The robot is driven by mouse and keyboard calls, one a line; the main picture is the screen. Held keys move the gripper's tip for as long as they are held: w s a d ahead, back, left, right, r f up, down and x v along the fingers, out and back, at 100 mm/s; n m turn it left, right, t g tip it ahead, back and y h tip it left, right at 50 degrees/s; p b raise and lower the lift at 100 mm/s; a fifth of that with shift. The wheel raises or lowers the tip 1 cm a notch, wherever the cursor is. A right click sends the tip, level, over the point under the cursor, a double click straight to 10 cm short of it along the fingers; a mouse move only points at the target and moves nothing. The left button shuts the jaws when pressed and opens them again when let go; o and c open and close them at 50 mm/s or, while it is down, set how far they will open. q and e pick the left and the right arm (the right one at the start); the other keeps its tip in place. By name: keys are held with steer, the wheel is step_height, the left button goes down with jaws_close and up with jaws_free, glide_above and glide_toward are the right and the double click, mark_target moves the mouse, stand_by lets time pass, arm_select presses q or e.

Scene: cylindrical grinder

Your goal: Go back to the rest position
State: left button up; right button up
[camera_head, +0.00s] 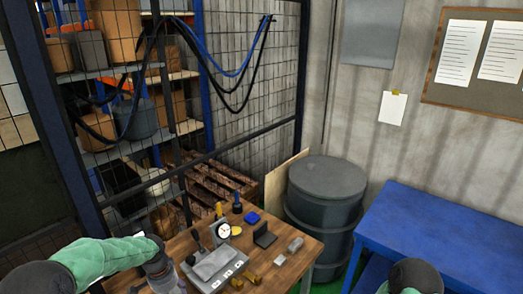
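My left arm comes in from the lower left, green and dark grey, and reaches over the wooden table (268,268). My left gripper (160,270) is at the table's left part, near the bottom edge of the picture. Its fingertips cannot be made out, so I cannot tell whether it is open or shut, or whether it holds anything. Only a dark joint and a bit of green of my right arm show at the bottom right, in front of the blue table. My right gripper is out of view.
On the wooden table are a grey device (213,265), a round dial gauge (223,230), a black stand (264,236), a blue block (252,218) and small metal blocks (295,245). A dark drum (325,190) stands behind, a blue table (440,240) at right, mesh fence at left.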

arm_select(q)
steer(key=s+d+f+n+h, duration=0.3)
steer(key=s+d+f+n, duration=0.3)
steer(key=s+d+f, duration=1.1)
steer(key=s+d+f+n, duration=0.2)
steer(key=s+f+n, duration=0.15)
steer(key=s, duration=0.45)
step_height(320, 180, down, 13)
steer(key=b, duration=1.2)
steer(key=shift+w+m+b, duration=0.2)
steer(key=shift+m+b, duration=0.1)
steer(key=shift+m, duration=0.05)
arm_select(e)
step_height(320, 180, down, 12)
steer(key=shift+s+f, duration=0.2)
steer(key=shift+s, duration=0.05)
arm_select(q)
steer(key=shift+r, duration=0.1)
steer(key=shift+d, duration=0.1)
